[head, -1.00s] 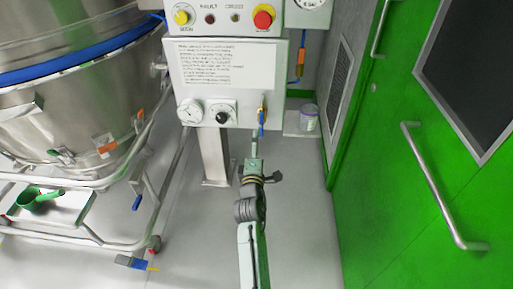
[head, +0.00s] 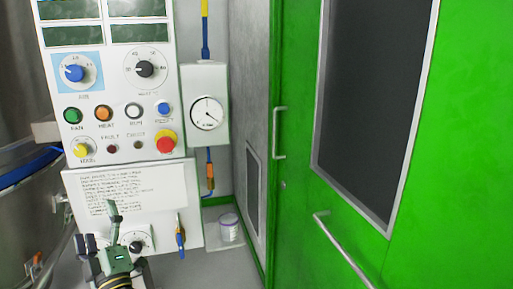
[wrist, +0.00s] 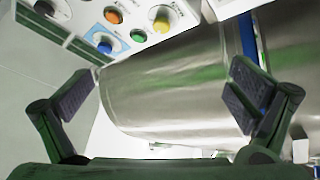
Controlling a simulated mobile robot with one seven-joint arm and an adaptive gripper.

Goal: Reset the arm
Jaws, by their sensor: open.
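My gripper (head: 99,228) shows at the lower left of the head view, in front of the lower part of a white control panel (head: 185,212). Its dark green fingers are apart. In the wrist view my gripper (wrist: 160,80) has its two padded fingers spread wide at left and right, with nothing between the pads. Behind them are a steel vessel (wrist: 170,80) and the panel's coloured buttons.
A green door (head: 300,190) with a long handle (head: 335,240) fills the right side. A pressure gauge box (head: 207,112) hangs beside the panel. The steel vessel (head: 15,225) is at the left edge.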

